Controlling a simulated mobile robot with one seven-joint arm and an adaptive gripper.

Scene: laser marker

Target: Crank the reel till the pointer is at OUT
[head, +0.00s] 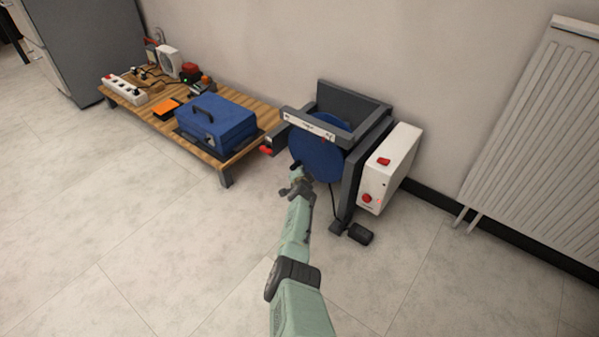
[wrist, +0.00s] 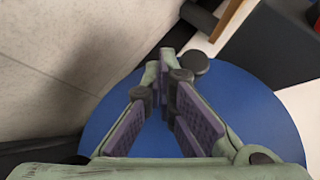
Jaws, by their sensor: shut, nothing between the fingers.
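The reel is a large blue disc (head: 315,160) in a dark grey frame (head: 352,102) against the wall. A white scale strip (head: 307,124) crosses its top; its lettering is too small to read, and I cannot make out where the pointer stands. My gripper (head: 297,178) is at the disc's lower left front. In the wrist view my gripper (wrist: 168,68) is shut with nothing between its fingertips, and the blue disc (wrist: 255,110) lies behind it. A dark round knob (wrist: 195,64), perhaps the crank grip, shows just right of the fingertips; I cannot tell if they touch.
A low wooden table (head: 226,161) with a blue case (head: 215,122) stands left of the reel. A red-tipped lever (head: 266,150) sticks out between them. A white box (head: 389,167) with red buttons and a dark foot pedal (head: 360,233) are at the right. The front floor is clear.

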